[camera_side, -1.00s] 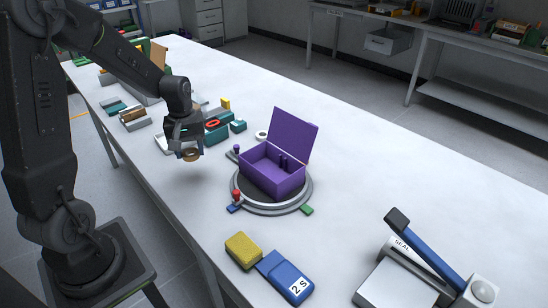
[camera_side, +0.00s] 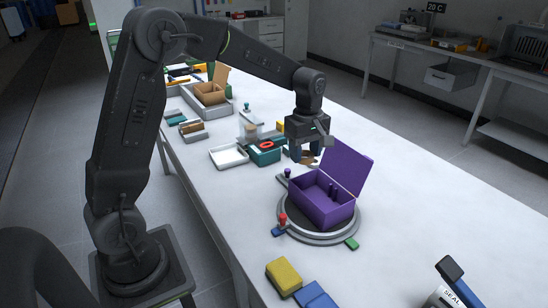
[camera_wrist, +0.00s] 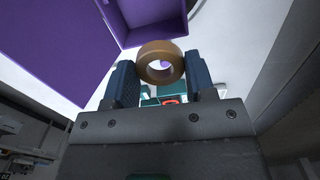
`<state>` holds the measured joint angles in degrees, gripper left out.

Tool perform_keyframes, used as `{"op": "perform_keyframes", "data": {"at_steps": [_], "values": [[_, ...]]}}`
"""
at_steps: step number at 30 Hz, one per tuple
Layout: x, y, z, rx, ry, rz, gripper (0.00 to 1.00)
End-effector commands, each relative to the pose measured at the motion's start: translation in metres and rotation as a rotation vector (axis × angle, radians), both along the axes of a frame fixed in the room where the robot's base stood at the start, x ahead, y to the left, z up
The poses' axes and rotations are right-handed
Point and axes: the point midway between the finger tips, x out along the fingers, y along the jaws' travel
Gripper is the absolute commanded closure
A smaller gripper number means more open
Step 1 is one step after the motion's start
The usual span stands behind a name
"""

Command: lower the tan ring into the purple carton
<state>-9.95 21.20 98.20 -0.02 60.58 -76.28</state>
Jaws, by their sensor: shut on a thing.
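The tan ring (camera_side: 312,160) is held between the fingers of my gripper (camera_side: 305,155), above the bench and just behind the purple carton (camera_side: 312,210) in the side view. In the wrist view the ring (camera_wrist: 160,48) sits between the two dark blue fingertips of my gripper (camera_wrist: 161,68), its hole partly facing the camera. The carton stands open on a round grey turntable (camera_side: 288,233), with its lid (camera_side: 347,166) raised at the right. In the wrist view the purple carton (camera_wrist: 150,12) is beyond the ring.
A red-topped peg (camera_side: 283,220) and blue and green tabs edge the turntable. A teal box (camera_side: 264,155) with a red ring and a white tray (camera_side: 229,156) stand behind. Yellow (camera_side: 284,276) and blue blocks lie in front.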

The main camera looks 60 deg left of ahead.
Motion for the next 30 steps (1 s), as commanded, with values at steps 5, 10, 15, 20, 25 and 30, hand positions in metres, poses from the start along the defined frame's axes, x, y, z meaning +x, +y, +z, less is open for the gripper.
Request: {"op": "perform_keyframes", "data": {"at_steps": [5,10,15,20,25,30], "values": [[0.010,-0.020,0.010,0.000,0.000,0.058,0.63],[0.011,-0.022,0.005,0.000,0.002,0.068,0.63],[0.010,-0.022,-0.008,0.000,0.003,0.067,0.63],[0.010,-0.021,-0.020,0.000,0.002,0.066,0.63],[0.010,-0.021,-0.033,0.000,0.004,0.066,0.63],[0.010,-0.021,-0.046,0.000,0.002,0.066,0.63]]}}
